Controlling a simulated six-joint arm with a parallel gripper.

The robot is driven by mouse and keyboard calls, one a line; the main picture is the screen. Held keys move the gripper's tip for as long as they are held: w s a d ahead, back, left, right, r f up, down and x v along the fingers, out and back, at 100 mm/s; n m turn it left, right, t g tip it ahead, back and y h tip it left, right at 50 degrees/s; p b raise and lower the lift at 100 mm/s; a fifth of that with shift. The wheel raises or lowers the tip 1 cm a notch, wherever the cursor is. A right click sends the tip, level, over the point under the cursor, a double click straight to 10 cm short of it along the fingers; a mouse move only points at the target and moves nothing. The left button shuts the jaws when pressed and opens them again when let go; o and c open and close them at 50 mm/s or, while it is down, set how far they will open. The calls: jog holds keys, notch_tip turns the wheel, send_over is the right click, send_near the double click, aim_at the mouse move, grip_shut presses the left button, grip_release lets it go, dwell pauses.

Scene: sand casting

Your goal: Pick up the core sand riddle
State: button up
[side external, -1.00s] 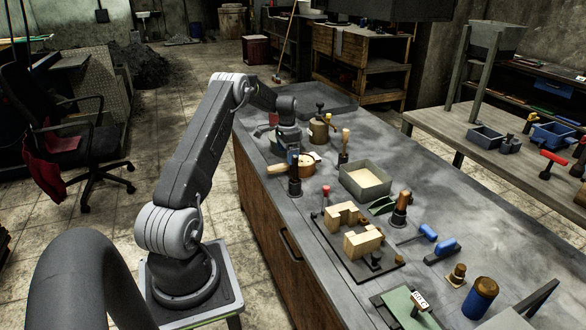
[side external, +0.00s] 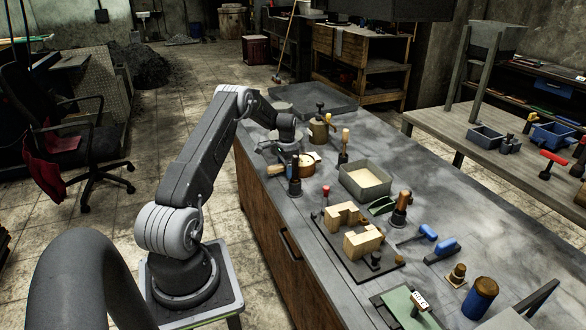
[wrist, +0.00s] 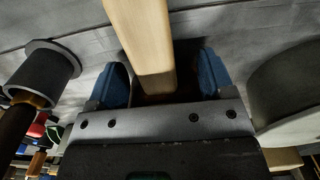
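The core sand riddle appears to be the small round wooden-rimmed sieve (side external: 307,168) near the bench's left edge, with a pale wooden handle (side external: 275,170) pointing left. My gripper (side external: 284,156) is low over that handle and partly hides the riddle. In the wrist view a pale wooden bar (wrist: 143,42), which looks like the handle, runs between the blue fingers of my gripper (wrist: 160,76). Gaps show on both sides of the bar, so the gripper is open around it. The riddle's round rim cannot be made out clearly in the wrist view.
A dark upright tool (side external: 294,184) with a flared base stands close in front; a dark flanged cylinder (wrist: 42,75) shows left in the wrist view. A brass-coloured can (side external: 318,132), a brush (side external: 344,146) and a sand-filled box (side external: 365,185) stand nearby.

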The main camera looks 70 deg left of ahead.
grip_shut()
jog(key=shift+r, duration=0.1)
dwell(0.4)
